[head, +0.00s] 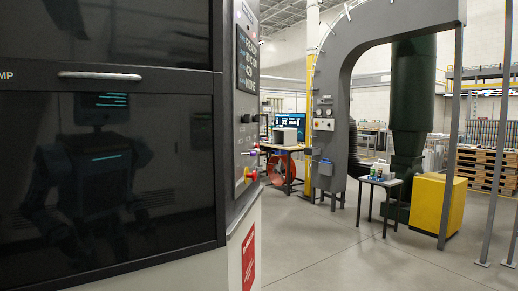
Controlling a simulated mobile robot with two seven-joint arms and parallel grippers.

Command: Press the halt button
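A printing machine with dark glossy doors (75,150) fills the left of the head view. Its narrow side panel carries a screen (247,60) with lines of text, black knobs (246,118) and a column of small coloured buttons. The panel is seen at a steep angle, and no label naming the halt button is readable. Neither of my grippers is in view.
A red sign (248,258) is below the panel. Open grey floor (320,245) lies to the right. Further back are a small table (380,181) with items, a grey arch (335,100), a yellow box (437,205) and metal posts.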

